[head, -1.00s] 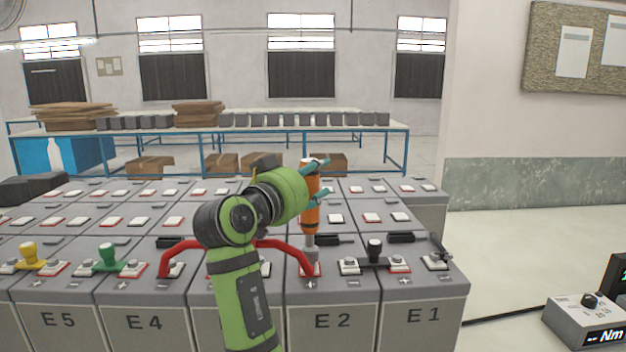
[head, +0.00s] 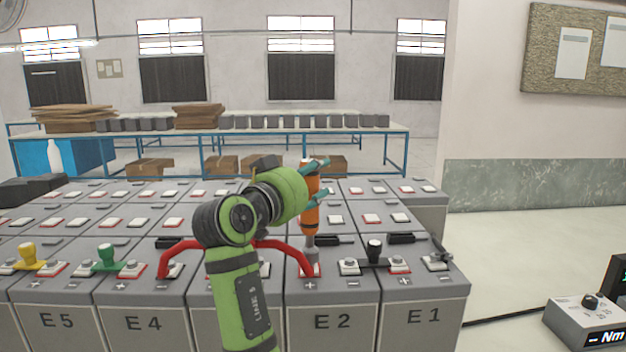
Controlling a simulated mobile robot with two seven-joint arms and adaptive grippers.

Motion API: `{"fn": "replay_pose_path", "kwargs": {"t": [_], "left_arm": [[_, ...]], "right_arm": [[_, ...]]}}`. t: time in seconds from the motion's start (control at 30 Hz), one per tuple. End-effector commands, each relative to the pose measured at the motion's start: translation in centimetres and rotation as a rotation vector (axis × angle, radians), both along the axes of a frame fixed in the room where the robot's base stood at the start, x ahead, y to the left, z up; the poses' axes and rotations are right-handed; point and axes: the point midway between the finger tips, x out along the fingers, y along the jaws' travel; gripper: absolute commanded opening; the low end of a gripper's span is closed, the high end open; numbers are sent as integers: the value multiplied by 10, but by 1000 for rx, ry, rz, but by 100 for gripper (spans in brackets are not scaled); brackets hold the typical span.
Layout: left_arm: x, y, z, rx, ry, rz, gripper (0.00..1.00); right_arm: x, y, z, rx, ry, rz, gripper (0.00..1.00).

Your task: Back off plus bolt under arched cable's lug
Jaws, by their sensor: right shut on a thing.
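The red arched cable (head: 283,246) runs from a terminal on E4 across to the plus terminal (head: 312,270) of E2; its middle is hidden behind my right arm. My right gripper (head: 322,178) is shut on an orange upright driver (head: 310,210). The driver's grey socket end stands over the lug at the E2 plus terminal, and it hides the bolt. Whether the socket has turned the bolt I cannot tell. My left gripper is not in view.
Green (head: 107,256), yellow (head: 31,255) and black (head: 374,250) knobs stand on links between terminals. A torque readout box (head: 588,318) sits at the lower right. Further battery rows lie behind; a blue-framed table (head: 300,130) stands beyond.

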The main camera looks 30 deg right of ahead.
Motion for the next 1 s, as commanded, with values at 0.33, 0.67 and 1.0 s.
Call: {"fn": "replay_pose_path", "kwargs": {"t": [0.33, 0.67, 1.0], "left_arm": [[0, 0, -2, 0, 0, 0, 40], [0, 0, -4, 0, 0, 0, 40], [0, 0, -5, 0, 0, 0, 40]], "right_arm": [[1, 1, -2, 1, 6, 2, 0], [1, 1, -2, 1, 5, 2, 0], [1, 1, -2, 1, 5, 2, 0]]}}
